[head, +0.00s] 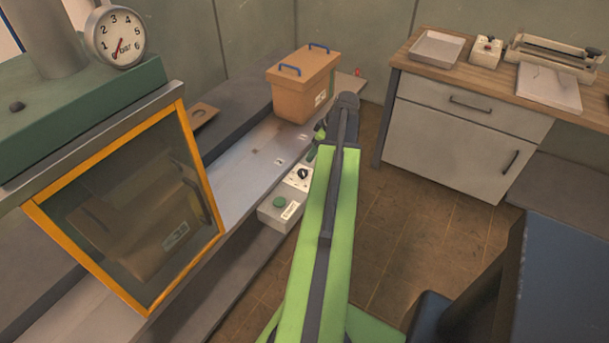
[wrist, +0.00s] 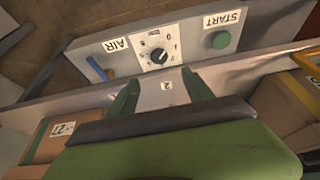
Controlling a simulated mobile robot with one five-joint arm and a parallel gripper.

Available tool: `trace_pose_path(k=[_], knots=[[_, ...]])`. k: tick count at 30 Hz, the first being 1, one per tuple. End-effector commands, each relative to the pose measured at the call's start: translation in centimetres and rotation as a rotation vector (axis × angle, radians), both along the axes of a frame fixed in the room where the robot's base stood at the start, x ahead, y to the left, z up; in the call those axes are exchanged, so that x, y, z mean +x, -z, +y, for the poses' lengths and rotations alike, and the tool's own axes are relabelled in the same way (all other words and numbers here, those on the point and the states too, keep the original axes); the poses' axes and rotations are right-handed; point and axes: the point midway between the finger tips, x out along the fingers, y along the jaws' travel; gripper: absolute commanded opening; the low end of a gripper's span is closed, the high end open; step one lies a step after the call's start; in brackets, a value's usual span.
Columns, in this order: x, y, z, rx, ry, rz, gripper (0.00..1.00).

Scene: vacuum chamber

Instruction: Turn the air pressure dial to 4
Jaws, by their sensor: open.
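The air pressure dial is a black knob (wrist: 159,57) on a white scale plate, on a grey control panel. The wrist view shows it upside down, and its setting is too small to read surely. In the head view the dial (head: 302,174) sits beside the green button. My gripper (wrist: 160,88) is open and empty, its two green fingers apart, with the dial ahead between and beyond the tips, not touching. In the head view my gripper (head: 320,138) is partly hidden by my arm, close to the dial.
A green START button (wrist: 220,40) and a blue lever (wrist: 95,68) flank the dial. A pressure gauge (head: 115,38) shows its red needle low left. An orange-framed clear door (head: 125,215) stands left. A brown box (head: 303,83) is behind. Open floor (head: 400,215) lies right.

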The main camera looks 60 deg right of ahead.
Motion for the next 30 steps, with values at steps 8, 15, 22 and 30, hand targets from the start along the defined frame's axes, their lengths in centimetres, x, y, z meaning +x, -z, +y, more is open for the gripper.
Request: trace_pose_path(k=[8,15,22,30], knots=[[2.2,7.0,-0.3,0.001,0.004,0.0,0.6],[4.2,11.7,-0.3,0.0,0.004,0.0,0.6],[4.9,12.8,-0.3,0.0,0.006,0.0,0.6],[4.9,12.6,-0.3,0.001,0.007,0.001,0.5]])
